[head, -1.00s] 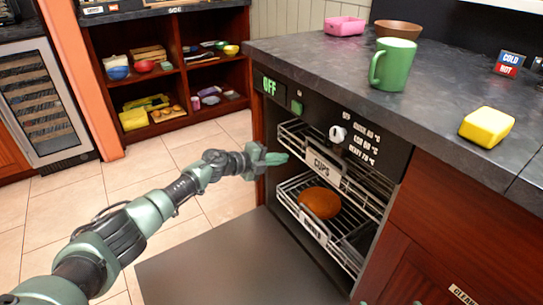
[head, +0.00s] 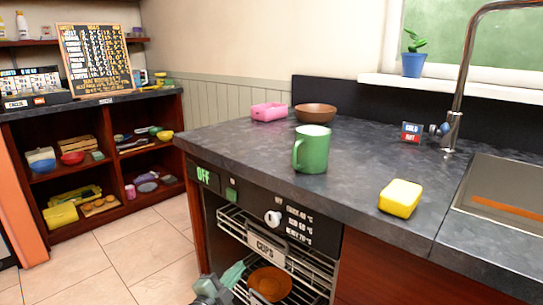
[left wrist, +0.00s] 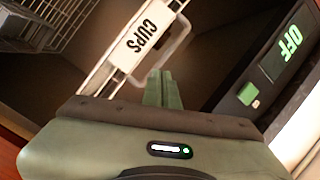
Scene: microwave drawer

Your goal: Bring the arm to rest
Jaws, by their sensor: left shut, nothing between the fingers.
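My left gripper (head: 233,274) shows at the bottom of the head view, in front of the open dishwasher (head: 212,212). Its fingers are shut with nothing between them. In the left wrist view the shut fingers (left wrist: 162,90) point toward the upper rack (left wrist: 122,62) with its CUPS label, and I cannot tell whether they touch it. A brown round bowl (head: 270,283) sits in the lower rack. My right gripper is not in view.
On the dark counter stand a green mug (head: 312,150), a pink dish (head: 268,112), a brown bowl (head: 316,113) and a yellow sponge (head: 400,198). A sink (head: 500,205) with a tap is at the right. Shelves (head: 100,170) stand at the left beyond free tiled floor.

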